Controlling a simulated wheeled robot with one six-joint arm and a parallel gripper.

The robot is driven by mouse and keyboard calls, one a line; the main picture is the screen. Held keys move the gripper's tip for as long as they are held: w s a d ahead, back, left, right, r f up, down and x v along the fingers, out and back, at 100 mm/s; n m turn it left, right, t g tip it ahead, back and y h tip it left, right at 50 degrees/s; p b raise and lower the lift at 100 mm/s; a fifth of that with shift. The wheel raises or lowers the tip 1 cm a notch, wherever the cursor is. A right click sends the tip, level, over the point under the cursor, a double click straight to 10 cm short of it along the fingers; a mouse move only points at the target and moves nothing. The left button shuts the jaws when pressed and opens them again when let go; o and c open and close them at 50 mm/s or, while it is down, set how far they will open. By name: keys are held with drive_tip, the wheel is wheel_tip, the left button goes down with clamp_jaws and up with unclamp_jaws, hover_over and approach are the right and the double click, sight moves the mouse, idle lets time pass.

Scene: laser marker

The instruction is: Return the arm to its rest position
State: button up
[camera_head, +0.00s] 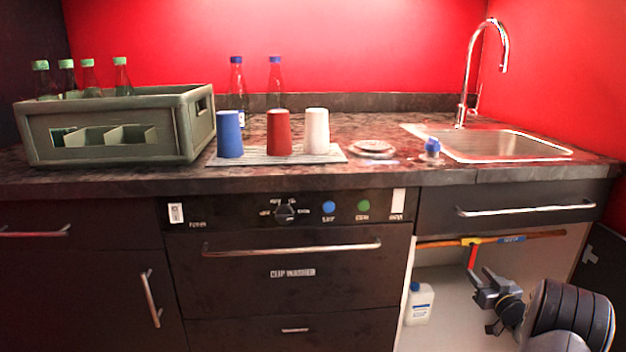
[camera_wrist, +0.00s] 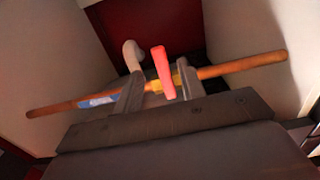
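My gripper (camera_head: 482,283) is at the lower right of the head view, in front of the open cupboard under the sink. In the wrist view its two fingers (camera_wrist: 160,88) stand apart with nothing clamped between them. A red lever (camera_head: 472,257) hangs down from a yellow valve fitting on a copper-coloured pipe (camera_head: 545,235). In the wrist view the red lever (camera_wrist: 163,72) shows in the gap between the fingers, and the pipe (camera_wrist: 235,66) runs across behind them. I cannot tell whether a finger touches the lever.
A white bottle (camera_head: 419,304) with a blue cap stands in the cupboard left of my gripper. The drawer with a long handle (camera_head: 525,208) is above. On the counter are a bottle crate (camera_head: 110,152), three cups on a mat, and a sink (camera_head: 510,147).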

sight(470, 267)
drive_tip(key=shift+w+a+b, duration=0.1)
drive_tip(key=shift+w+b, duration=0.3)
drive_tip(key=shift+w, duration=1.5)
drive_tip(key=shift+s, duration=0.1)
drive_tip(key=s+p, duration=0.3)
drive_tip(key=s, duration=0.8)
drive_tip(key=w+b, duration=0.3)
drive_tip(key=w, duration=0.8)
drive_tip(key=shift+f, duration=0.15)
drive_tip(key=shift+w+a, duration=0.1)
drive_tip(key=shift+w, duration=0.05)
drive_tip(key=shift+a+r+m, duration=0.2)
drive_tip(key=shift+a+m, duration=0.2)
drive_tip(key=shift+m, duration=0.6)
drive_tip(key=shift+a+p, duration=0.1)
drive_tip(key=shift+p, duration=0.2)
